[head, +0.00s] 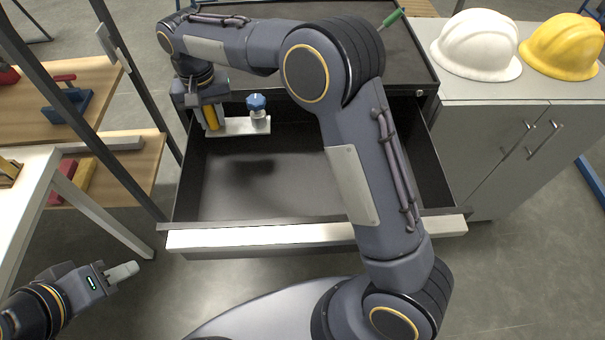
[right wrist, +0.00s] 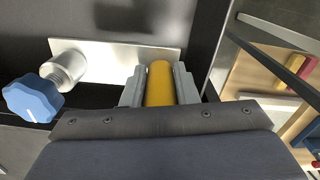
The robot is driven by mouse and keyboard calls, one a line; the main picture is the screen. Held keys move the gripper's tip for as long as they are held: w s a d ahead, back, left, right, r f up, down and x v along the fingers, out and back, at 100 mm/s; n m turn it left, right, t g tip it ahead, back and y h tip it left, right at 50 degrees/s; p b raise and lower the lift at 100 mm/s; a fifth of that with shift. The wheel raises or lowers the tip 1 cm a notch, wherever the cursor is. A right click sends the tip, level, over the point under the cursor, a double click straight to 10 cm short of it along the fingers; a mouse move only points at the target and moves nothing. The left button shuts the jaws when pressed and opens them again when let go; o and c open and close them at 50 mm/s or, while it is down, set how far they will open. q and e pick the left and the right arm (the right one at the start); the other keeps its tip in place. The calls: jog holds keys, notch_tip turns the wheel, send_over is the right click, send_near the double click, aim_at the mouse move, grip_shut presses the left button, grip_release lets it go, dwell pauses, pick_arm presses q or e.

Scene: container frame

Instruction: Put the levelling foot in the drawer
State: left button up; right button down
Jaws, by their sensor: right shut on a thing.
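The levelling foot is a flat silver plate (head: 238,126) with a yellow post (head: 211,118) at one end and a silver boss with a blue knob (head: 257,102) at the other. My right gripper (right wrist: 160,86) is shut on the yellow post (right wrist: 160,84); the blue knob (right wrist: 33,98) shows left of it in the right wrist view. The foot hangs over the back left of the open drawer (head: 315,235), with a dark shadow on the floor below it. My left gripper (head: 122,272) is low at the left, apart from everything; its finger gap is not visible.
The drawer is pulled out from a dark cabinet (head: 395,50), and its floor looks empty. My right arm hides part of its right side. A grey cupboard (head: 480,150) with white and yellow helmets stands right. Wooden shelves and a white table (head: 30,190) stand left.

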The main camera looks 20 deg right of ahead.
jog(key=shift+w+a, duration=0.2)
jog(key=shift+a, duration=0.1)
jog(key=s+f, duration=0.3)
jog(key=s, duration=0.1)
jog(key=s+f, duration=0.3)
jog(key=s, duration=0.1)
jog(key=s+f+b, duration=0.1)
jog(key=s+f, duration=0.2)
jog(key=s, duration=0.2)
jog(key=shift+s+a, duration=0.1)
jog(key=shift+s+f, duration=0.25)
jog(key=shift+f, duration=0.05)
jog(key=shift+s+f, duration=0.2)
jog(key=shift+f, duration=1.55)
jog(key=shift+b, duration=0.3)
jog(key=shift+f, duration=0.2)
jog(key=c, duration=1.1)
grip_release()
jog(key=shift+c, duration=0.2)
